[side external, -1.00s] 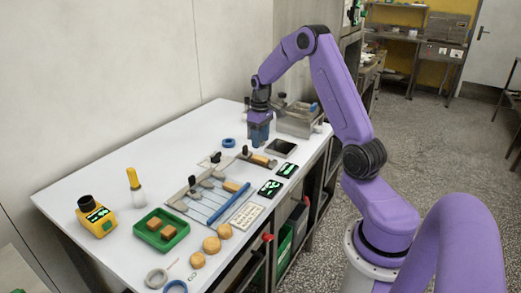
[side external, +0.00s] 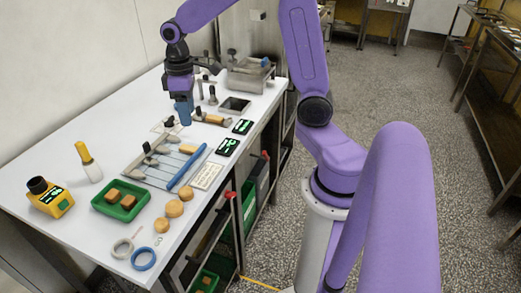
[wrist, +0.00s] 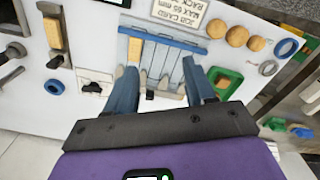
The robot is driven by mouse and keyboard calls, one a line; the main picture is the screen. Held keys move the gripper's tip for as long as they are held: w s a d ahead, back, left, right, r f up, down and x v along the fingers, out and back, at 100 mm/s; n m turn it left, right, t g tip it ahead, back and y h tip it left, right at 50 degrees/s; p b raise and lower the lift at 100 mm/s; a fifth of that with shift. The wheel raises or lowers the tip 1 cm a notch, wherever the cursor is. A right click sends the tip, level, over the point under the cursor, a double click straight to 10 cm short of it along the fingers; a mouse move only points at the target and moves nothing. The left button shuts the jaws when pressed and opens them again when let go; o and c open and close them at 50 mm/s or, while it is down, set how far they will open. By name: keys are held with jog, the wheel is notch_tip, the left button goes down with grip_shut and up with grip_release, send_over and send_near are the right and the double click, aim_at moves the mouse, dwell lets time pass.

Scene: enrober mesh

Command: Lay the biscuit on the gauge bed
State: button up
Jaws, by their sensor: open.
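Three round tan biscuits (side external: 174,208) lie in a row on the white table; they also show in the wrist view (wrist: 237,36). The slatted grey gauge bed (side external: 150,178) is left of and beyond them, with a blue bar (side external: 188,168) along its near side; in the wrist view the bed (wrist: 187,63) is below my gripper. My gripper (side external: 184,115) is open and empty, pointing down above the table just beyond the bed. Its fingers (wrist: 160,85) cover part of the bed.
A green tray (side external: 121,213) holds brown square pieces. A yellow device (side external: 50,198), a yellow-handled tool (side external: 88,161) and rings (side external: 143,259) stand or lie around it. A job card (side external: 206,176) lies by the bed. A metal box (side external: 250,75) is at the back.

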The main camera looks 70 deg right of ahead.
jog(key=s+a+n, duration=0.3)
jog(key=s+a, duration=0.1)
jog(key=s, duration=0.8)
jog(key=s+a+n, duration=0.4)
jog(key=s+a, duration=0.1)
jog(key=s, duration=0.7)
jog(key=shift+f, duration=0.2)
